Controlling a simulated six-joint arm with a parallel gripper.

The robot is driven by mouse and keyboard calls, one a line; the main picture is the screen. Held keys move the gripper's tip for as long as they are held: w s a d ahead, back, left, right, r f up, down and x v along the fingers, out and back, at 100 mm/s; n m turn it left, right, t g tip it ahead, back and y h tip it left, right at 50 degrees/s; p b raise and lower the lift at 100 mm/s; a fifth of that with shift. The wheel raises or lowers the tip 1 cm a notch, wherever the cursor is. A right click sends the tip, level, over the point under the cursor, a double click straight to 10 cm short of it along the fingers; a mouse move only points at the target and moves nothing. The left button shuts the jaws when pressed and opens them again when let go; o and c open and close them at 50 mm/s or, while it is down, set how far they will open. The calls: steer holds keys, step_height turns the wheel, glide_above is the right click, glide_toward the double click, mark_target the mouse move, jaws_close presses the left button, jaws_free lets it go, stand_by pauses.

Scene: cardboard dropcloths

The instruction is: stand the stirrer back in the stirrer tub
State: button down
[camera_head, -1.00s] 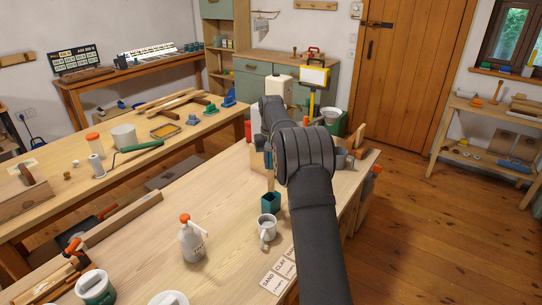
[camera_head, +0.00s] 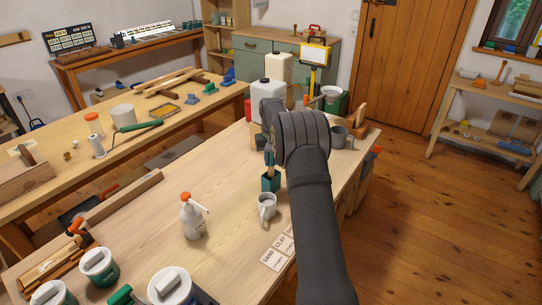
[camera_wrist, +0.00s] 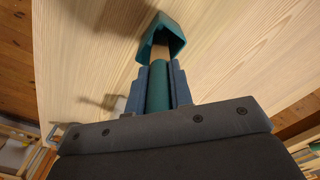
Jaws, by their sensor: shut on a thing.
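The stirrer has a green handle (camera_wrist: 158,88) and a pale wooden shaft (camera_wrist: 160,52). My gripper (camera_wrist: 158,85) is shut on the handle, with a dark finger on each side. The stirrer tub (camera_head: 270,183) is a small teal cup on the wooden workbench; in the wrist view its angular rim (camera_wrist: 176,42) surrounds the shaft's lower part. The shaft points down into the tub's mouth, and its tip is hidden. In the head view my gripper (camera_head: 269,158) is just above the tub, partly hidden by my arm.
A grey-white mug (camera_head: 266,206) stands close in front of the tub. Label cards (camera_head: 276,252) lie nearer on the workbench. A spray bottle (camera_head: 193,218) stands to the left, and a white canister (camera_head: 267,95) is behind. The bench's left middle is clear.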

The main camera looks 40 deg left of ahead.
steer(key=shift+f, duration=0.1)
steer(key=c, duration=0.7)
jaws_free()
steer(key=shift+r, duration=4.55)
steer(key=shift+f, duration=0.15)
step_height(320, 180, down, 9)
steer(key=shift+r, duration=0.35)
steer(key=shift+r, duration=0.15)
